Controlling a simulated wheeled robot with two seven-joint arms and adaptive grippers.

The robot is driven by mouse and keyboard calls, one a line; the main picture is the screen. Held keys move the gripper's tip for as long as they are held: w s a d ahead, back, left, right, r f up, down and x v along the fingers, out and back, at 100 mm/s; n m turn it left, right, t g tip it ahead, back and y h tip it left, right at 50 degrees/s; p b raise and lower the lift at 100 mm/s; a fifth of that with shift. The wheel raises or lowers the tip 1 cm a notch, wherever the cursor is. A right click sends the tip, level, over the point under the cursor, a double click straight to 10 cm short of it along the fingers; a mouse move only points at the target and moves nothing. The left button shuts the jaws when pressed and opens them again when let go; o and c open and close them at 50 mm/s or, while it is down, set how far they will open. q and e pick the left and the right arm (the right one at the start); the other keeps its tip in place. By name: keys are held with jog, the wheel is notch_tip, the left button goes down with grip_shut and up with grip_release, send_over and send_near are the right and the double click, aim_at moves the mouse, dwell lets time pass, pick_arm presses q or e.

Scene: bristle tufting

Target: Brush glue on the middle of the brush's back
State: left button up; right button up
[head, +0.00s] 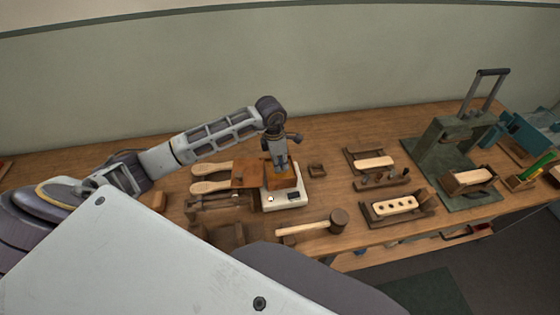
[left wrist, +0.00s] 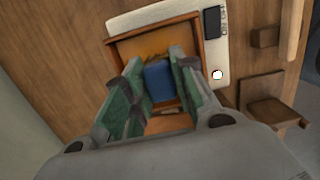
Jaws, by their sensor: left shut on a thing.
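My left gripper (head: 280,163) points down over a shallow wooden box (head: 270,184) on a white scale (head: 292,198). In the left wrist view its green fingers (left wrist: 160,85) are shut on a blue block-like thing (left wrist: 159,82); whether this is a glue brush's handle I cannot tell. Its lower end is hidden. Yellow-brown material shows in the box behind it. Pale wooden brush bodies (head: 211,187) with handles lie left of the scale. A pale block with several holes (head: 396,205) sits in a wooden holder at right. My right gripper is out of view.
A mallet (head: 316,226) lies in front of the scale. A plain pale block (head: 374,163) lies in a rack behind the holder. A green press (head: 452,140) stands farther right.

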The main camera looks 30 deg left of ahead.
aim_at(280, 161)
pick_arm(q)
jog(key=shift+s+f+b, duration=0.15)
jog(key=shift+f+b, duration=0.35)
dwell(2.8)
jog(key=shift+r+p, duration=1.65)
jog(key=shift+r, duration=2.05)
jog(key=shift+f, duration=0.1)
